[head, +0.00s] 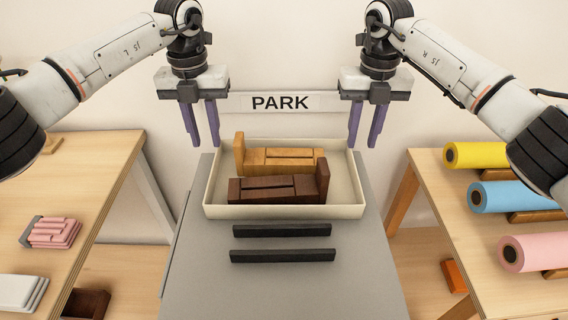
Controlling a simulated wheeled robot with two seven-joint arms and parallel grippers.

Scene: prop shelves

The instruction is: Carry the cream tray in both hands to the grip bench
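The cream tray (212,199) sits on a grey stand (280,290) in the middle of the head view, with a light brown wooden piece (280,158) and a dark brown wooden piece (280,188) in it. My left gripper (204,142) is above the tray's back left corner, its two purple fingers apart and pointing down, nothing between them. I see nothing labelled as the grip bench.
A PARK sign (281,102) is on the wall behind. Two black bars (282,256) lie on the stand before the tray. A left table (95,185) holds pink and white stacks; a right table (440,200) holds yellow, blue and pink rolls. Gaps separate the stand from both tables.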

